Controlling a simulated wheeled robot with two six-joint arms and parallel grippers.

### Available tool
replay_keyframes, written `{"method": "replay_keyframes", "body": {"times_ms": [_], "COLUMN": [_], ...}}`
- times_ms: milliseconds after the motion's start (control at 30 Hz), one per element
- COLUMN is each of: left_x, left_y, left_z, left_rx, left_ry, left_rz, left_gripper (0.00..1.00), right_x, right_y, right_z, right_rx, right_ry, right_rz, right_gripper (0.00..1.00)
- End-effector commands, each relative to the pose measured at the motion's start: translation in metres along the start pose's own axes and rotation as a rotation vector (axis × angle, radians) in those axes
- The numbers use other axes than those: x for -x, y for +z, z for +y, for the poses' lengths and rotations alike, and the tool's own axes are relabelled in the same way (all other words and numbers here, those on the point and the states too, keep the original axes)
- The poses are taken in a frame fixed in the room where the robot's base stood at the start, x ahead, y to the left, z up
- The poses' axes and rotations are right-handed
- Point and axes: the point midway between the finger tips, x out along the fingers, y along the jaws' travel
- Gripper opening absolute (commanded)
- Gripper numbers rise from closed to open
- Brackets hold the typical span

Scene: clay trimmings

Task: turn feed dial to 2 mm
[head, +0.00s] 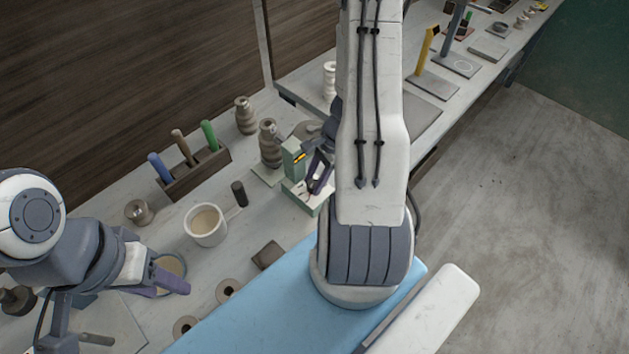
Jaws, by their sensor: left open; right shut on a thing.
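A small green machine (292,158) with a yellow mark stands on the bench near the middle of the head view, on a pale green base (305,197). My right gripper (318,178) is at the machine's right side, its dark fingers shut on a small part there. This part appears to be the feed dial, but the fingers and arm hide it, and I cannot read its setting.
A wooden rack (195,173) with several coloured-handled tools, a white cup (206,226), a dark cylinder (239,194) and turned clay pieces (268,143) stand around the machine. A blue surface (240,318) lies in front. Yellow-posted equipment (425,50) stands farther right.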

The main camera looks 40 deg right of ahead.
Motion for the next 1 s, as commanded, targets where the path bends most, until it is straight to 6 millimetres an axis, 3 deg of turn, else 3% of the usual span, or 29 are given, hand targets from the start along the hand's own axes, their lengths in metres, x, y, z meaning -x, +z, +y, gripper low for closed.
{"method": "replay_keyframes", "body": {"times_ms": [1000], "left_x": [-0.122], "left_y": [0.006], "left_z": [-0.009], "left_rx": [-0.003], "left_ry": [0.0], "left_rz": [0.0], "left_gripper": [0.5], "right_x": [-0.007], "right_y": [-0.001], "right_z": [0.004], "right_rx": [-0.816], "right_ry": [-0.348], "right_rz": [0.0], "right_gripper": [0.0]}}
